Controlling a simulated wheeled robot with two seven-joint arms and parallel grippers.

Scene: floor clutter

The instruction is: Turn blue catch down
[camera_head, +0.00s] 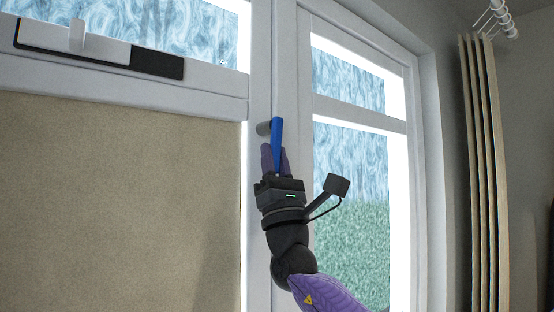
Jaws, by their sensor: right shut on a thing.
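The blue catch (277,138) is a narrow blue handle on the white window frame, near the middle of the head view. It stands close to upright, with its lower end at my fingers. A grey cylindrical mount (263,129) shows just left of its upper part. My right gripper (274,160) comes up from below and is shut on the lower part of the catch. The fingers hide the catch's lower end. My left gripper is not in view.
A white and black bar (100,48) is fixed on the frame at the upper left. A beige panel (120,200) fills the lower left. Window panes (350,165) lie to the right, with a gathered beige curtain (482,170) hanging at the far right.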

